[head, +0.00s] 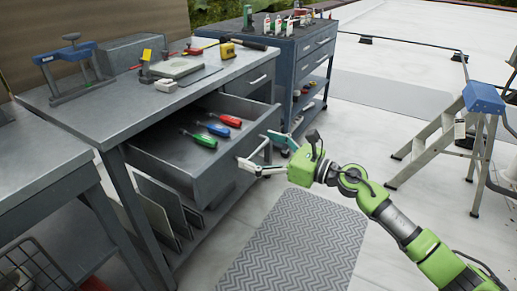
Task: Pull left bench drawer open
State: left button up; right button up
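The left bench drawer (208,178) is pulled well out of the grey workbench (110,113). Its inside shows, with a blue screwdriver (214,129), a red one (228,119) and a green one (202,139) lying in it. My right gripper (256,150) is at the outer face of the drawer front, by the handle. Its fingers are spread apart, one toward the upper right and one toward the lower left. Whether they touch the handle is hard to tell. My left gripper is not in view.
Bench top holds a blue-framed press (72,68) and tools. A closed drawer (258,79) sits to the right. Beyond stands a dark blue tool cabinet (314,62). A grey patterned mat (300,240) lies on open floor. A stepladder (432,145) stands right.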

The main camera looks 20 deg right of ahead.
jog(key=v, duration=1.2)
dwell(0.4)
